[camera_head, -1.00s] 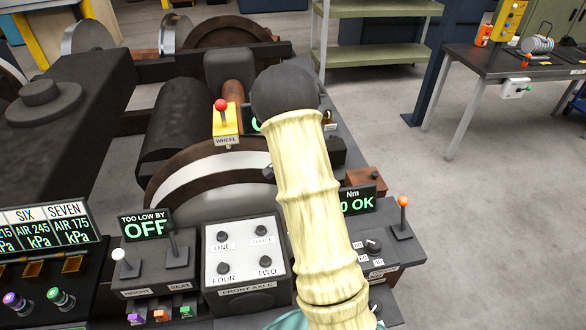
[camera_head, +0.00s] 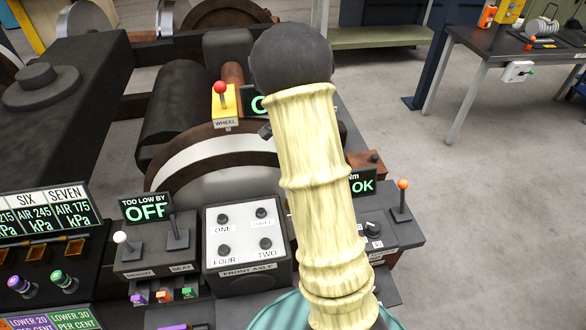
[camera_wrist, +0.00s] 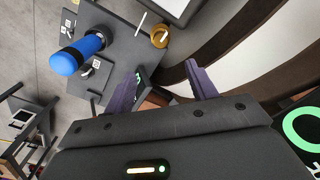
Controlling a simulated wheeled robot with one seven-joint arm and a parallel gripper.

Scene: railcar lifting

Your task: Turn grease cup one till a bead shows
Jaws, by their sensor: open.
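The white FRONT AXLE panel (camera_head: 245,232) has dark round knobs labelled ONE (camera_head: 222,219), THREE, FOUR and TWO. No label in view reads grease cup. A small brass ring-shaped cup (camera_wrist: 160,35) stands beyond my fingertips in the wrist view, on a dark surface, with a gap between; I cannot read a number on it, nor see any bead. My gripper (camera_wrist: 160,78) is open, its two purple fingers apart with nothing held between them. In the head view my own arm hides most of the gripper.
A blue-handled lever (camera_wrist: 78,55) stands left of my fingers in the wrist view. A curved brown and white wheel rim (camera_head: 215,150) lies behind the panel. A yellow WHEEL box (camera_head: 225,105) with a red knob stands beyond. Open floor (camera_head: 480,220) lies to the right.

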